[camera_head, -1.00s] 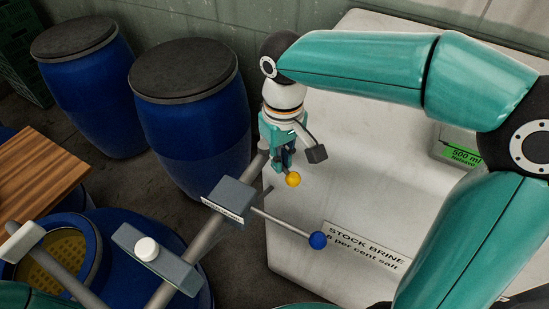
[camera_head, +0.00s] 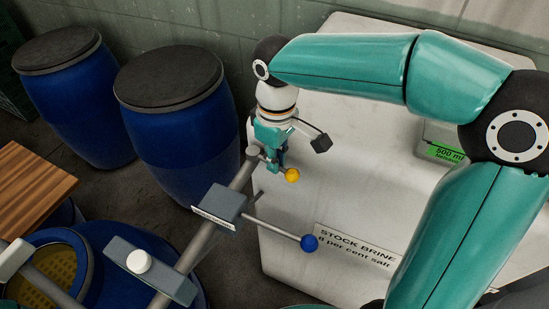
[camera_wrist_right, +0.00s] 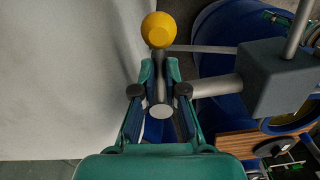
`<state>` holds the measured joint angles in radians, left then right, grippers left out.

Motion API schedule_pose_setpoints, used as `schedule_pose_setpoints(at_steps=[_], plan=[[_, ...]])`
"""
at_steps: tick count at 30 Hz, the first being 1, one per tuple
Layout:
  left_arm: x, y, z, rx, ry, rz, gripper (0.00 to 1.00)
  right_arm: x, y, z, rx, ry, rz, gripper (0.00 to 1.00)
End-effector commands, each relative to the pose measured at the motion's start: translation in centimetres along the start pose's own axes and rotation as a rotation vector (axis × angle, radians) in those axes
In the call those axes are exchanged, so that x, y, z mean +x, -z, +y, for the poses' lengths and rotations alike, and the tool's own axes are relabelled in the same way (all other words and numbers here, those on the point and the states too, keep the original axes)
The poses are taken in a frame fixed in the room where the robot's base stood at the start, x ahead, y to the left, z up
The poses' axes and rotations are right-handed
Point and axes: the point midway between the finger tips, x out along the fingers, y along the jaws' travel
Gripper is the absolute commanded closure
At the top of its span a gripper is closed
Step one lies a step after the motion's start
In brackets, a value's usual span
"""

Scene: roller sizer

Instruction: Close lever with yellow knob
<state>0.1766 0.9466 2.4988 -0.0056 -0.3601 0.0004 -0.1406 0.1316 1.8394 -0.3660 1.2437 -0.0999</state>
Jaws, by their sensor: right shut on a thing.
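The yellow knob (camera_head: 292,175) sits at the end of a thin lever near the far end of a grey pipe (camera_head: 243,176), beside the white tank. In the right wrist view the yellow knob (camera_wrist_right: 158,30) shows just beyond my fingertips. My right gripper (camera_head: 276,160) is at this lever, and in the wrist view its fingers (camera_wrist_right: 160,88) are closed around the lever's shaft just below the knob. The fingers partly hide the shaft. My left gripper is not in view.
A second lever with a blue knob (camera_head: 309,243) sticks out from a grey box (camera_head: 219,204) on the same pipe. The white tank (camera_head: 350,190) stands close on the right. Blue barrels (camera_head: 175,140) stand behind on the left. A wooden board (camera_head: 32,190) lies at far left.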

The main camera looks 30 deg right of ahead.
Motion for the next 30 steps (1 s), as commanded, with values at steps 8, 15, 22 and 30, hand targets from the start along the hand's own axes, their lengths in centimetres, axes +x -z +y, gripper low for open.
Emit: schedule_pose_setpoints(at_steps=[8,15,22,30], plan=[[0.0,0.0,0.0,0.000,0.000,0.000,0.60,-0.1,0.0,0.1,-0.001,-0.004,0.001,0.64],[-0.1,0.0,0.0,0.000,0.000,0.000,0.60,-0.2,0.0,0.1,0.000,-0.003,0.001,0.64],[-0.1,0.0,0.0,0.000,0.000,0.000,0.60,-2.4,0.1,0.1,0.000,-0.003,0.005,0.64],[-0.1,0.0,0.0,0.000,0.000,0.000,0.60,-7.8,0.1,0.1,0.000,-0.004,0.005,0.64]])
